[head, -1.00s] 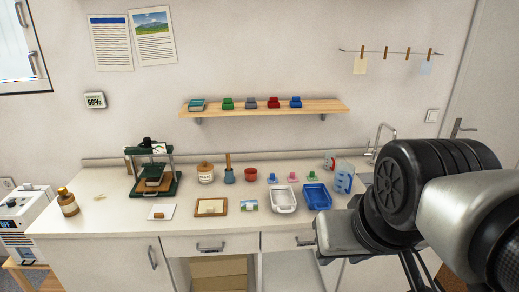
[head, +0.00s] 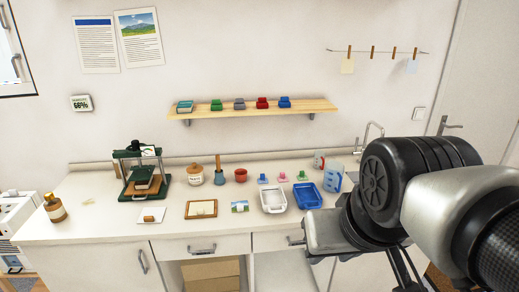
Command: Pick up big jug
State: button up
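A pale jug with blue markings (head: 333,179), which looks like the big jug, stands upright on the right part of the white counter, beside the blue tray. A smaller pale vessel with red markings (head: 319,159) stands just behind it. My arm fills the right side of the head view, close to the jug in the picture but nearer to the camera. Thin black parts of my gripper (head: 402,270) show at the bottom edge. Its fingertips are cut off or hidden, so I cannot see whether it is open. The jug stands apart from it.
On the counter (head: 95,215) are a white tray (head: 272,200), a blue tray (head: 307,195), a green press (head: 142,175), a brown bottle (head: 55,207) and a red pot (head: 241,175). A wooden shelf (head: 250,110) hangs above. A tap (head: 372,132) stands behind the jug.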

aim_at(335, 179)
jog(key=i+l+u, duration=0.1)
jog(key=i, duration=0.35)
jog(key=i+l, duration=0.4)
jog(key=i+l+u, duration=0.15)
jog(key=i, duration=0.3)
jog(key=l, duration=0.1)
